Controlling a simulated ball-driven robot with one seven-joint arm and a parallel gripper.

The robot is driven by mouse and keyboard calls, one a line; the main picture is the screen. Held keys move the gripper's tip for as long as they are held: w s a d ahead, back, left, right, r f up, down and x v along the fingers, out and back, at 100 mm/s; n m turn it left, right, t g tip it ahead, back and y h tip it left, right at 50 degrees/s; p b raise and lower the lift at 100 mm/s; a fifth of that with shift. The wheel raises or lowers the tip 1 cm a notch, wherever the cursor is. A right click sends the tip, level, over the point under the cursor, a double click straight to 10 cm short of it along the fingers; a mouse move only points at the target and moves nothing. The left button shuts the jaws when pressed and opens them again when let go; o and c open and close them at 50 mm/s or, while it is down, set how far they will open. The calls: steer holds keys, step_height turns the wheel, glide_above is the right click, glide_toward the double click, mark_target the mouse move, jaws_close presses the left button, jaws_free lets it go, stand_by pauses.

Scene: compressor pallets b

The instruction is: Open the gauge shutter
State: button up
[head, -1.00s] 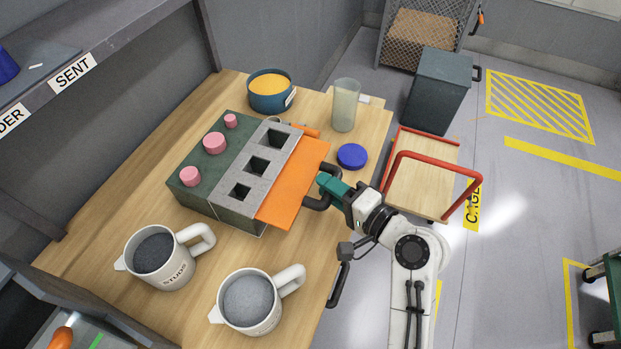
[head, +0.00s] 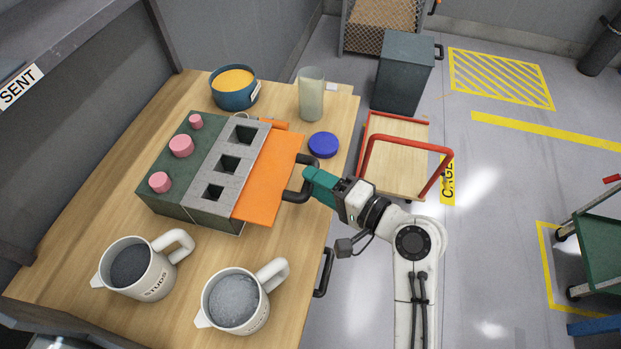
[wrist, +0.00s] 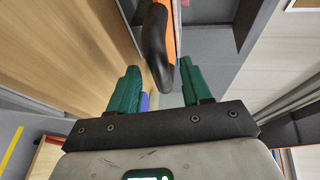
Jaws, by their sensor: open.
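The gauge shutter (head: 266,185) is a flat orange plate jutting from the right side of the grey and dark green gauge box (head: 219,170) on the bench. Three square openings show uncovered in the box's grey top. A black loop handle (head: 289,196) is on the plate's right edge. My gripper (head: 307,181) is just right of the handle, with teal fingers. In the wrist view my gripper (wrist: 163,88) has its fingers spread, and the handle (wrist: 156,45) shows between and ahead of them, with gaps on both sides. The fingers grip nothing.
Two jugs (head: 138,268) (head: 235,301) stand at the bench front. A blue pot (head: 233,97), a clear cup (head: 311,94) and a blue disc (head: 323,145) stand behind the shutter. A cart with a red rail (head: 397,165) is right of the bench.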

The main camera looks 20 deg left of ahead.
steer(key=v, duration=0.8)
steer(key=shift+b, duration=0.4)
steer(key=shift+d, duration=0.25)
steer(key=s+d+f+n+h, duration=0.1)
steer(key=s+d+f+h, duration=0.25)
steer(key=d+f, duration=0.3)
steer(key=s+d+f+n+h, duration=0.1)
steer(key=s+d+f+h, duration=0.25)
steer(key=d+f, duration=0.35)
steer(key=s+d+f+g+h, duration=0.2)
steer(key=s+d+g+h, duration=0.2)
steer(key=s+d+h, duration=0.4)
steer(key=s+d, duration=0.7)
steer(key=s, duration=0.1)
steer(key=shift+d+f+n, duration=0.2)
steer(key=shift+f+n, duration=0.1)
steer(key=shift+f, duration=0.05)
